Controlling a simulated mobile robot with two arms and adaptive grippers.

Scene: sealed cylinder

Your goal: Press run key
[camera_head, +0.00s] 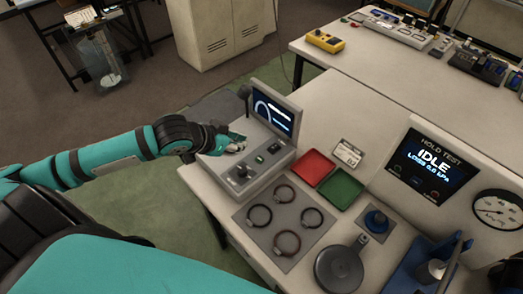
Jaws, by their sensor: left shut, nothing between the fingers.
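My left gripper (236,143) is shut and empty. It reaches in from the left over the left side of a grey console (262,165) at the table's edge. The console has a tilted screen (273,113) with a white curve, and a row of small controls, among them a black knob (241,172) and a green-lit key (273,147). Labels on these controls are too small to read, so I cannot tell which is the run key. The fingertips look close to the console top; contact is unclear. My right gripper is not in view.
A hold test panel (423,168) reads IDLE and LOSS 0.0 kPa, beside a dial gauge (497,209). Red (312,167) and green (341,188) trays lie right of the console. A plate with several rings (286,243) and a black round disc (339,270) stand nearer.

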